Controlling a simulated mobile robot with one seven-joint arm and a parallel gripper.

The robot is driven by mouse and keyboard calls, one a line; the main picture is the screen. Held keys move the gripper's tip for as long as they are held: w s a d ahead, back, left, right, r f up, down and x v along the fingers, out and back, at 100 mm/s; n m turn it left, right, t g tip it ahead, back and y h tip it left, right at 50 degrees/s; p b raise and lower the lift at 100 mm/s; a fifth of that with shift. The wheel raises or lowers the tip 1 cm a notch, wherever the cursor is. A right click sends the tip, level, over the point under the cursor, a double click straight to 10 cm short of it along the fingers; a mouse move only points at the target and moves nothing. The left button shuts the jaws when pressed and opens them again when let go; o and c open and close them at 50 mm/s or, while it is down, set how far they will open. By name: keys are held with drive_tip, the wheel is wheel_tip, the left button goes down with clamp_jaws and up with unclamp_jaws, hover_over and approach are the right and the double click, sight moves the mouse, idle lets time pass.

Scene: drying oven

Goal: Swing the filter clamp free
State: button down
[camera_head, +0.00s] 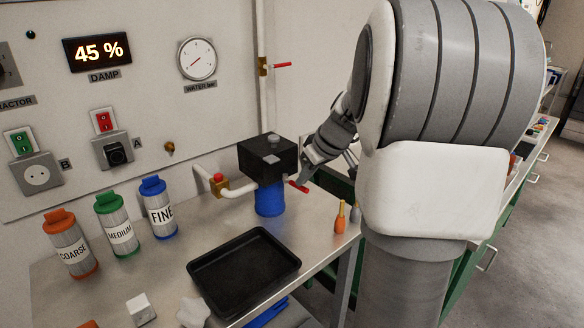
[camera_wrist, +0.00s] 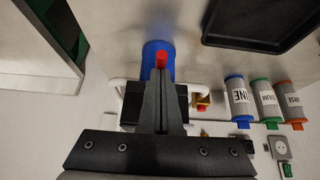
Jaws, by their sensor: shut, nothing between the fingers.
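The filter housing has a black head (camera_head: 268,157) and a blue bowl (camera_head: 270,198), mounted above the bench by the wall. A red lever end (camera_head: 298,187), probably the clamp's handle, sticks out at the housing's right side. In the wrist view the red end (camera_wrist: 161,60) shows just beyond my fingertips, in front of the blue bowl (camera_wrist: 152,48). My gripper (camera_head: 307,172) is at the housing's right, close to the red lever. In the wrist view its fingers (camera_wrist: 161,78) are together and hold nothing. Whether they touch the lever, I cannot tell. The rest of the clamp is hidden.
A black tray (camera_head: 243,272) lies on the bench in front of the housing. Coarse (camera_head: 70,245), medium (camera_head: 117,226) and fine (camera_head: 158,208) filter cartridges stand at left. A pipe with a red-knobbed valve (camera_head: 219,184) joins the housing.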

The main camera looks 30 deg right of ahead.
drive_tip(key=shift+s+f+b, duration=0.25)
drive_tip(key=shift+f+b, duration=0.2)
idle(0.4)
drive_tip(key=shift+r, duration=0.1)
